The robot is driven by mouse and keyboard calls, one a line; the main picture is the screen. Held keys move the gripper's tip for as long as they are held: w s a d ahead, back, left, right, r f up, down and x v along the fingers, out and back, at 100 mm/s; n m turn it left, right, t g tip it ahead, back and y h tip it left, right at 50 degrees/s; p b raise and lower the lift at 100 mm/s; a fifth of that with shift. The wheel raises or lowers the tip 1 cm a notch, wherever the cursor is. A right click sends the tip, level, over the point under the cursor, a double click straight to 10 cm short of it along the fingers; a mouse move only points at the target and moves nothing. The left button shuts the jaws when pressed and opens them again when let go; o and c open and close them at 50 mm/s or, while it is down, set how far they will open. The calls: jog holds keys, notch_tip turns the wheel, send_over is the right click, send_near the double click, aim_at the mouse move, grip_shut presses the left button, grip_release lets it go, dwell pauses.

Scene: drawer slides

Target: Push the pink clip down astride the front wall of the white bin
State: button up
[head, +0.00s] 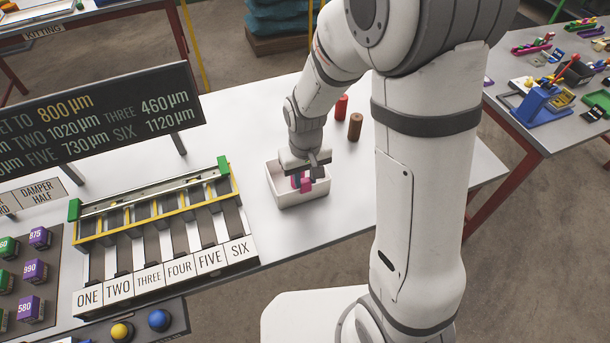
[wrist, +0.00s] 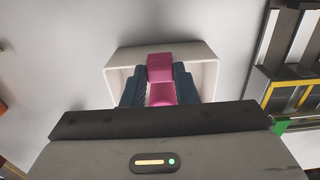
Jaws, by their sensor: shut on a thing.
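The white bin (head: 305,198) stands on the white table, right of the numbered slides. In the wrist view the bin (wrist: 200,52) shows behind the jaws. My gripper (head: 304,180) points down over the bin, and its dark fingers show in the wrist view (wrist: 160,88). It is shut on the pink clip (head: 305,185), which shows between the fingers in the wrist view (wrist: 160,68). The clip is at the bin's near side. I cannot tell whether it touches or straddles the front wall. My gripper hides part of the bin's inside.
A red cylinder (head: 341,107) and a brown cylinder (head: 355,126) stand behind the bin. The slide rack (head: 165,240) with its yellow frame and green ends is to the left. A sign board (head: 90,125) stands behind it. Bare table lies right of the bin.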

jog(key=shift+f+b, duration=0.35)
jog(key=shift+f, duration=0.1)
jog(key=o, duration=1.1)
jog(key=shift+c, duration=0.2)
jog(key=shift+r, duration=0.1)
jog(key=shift+r, duration=3.85)
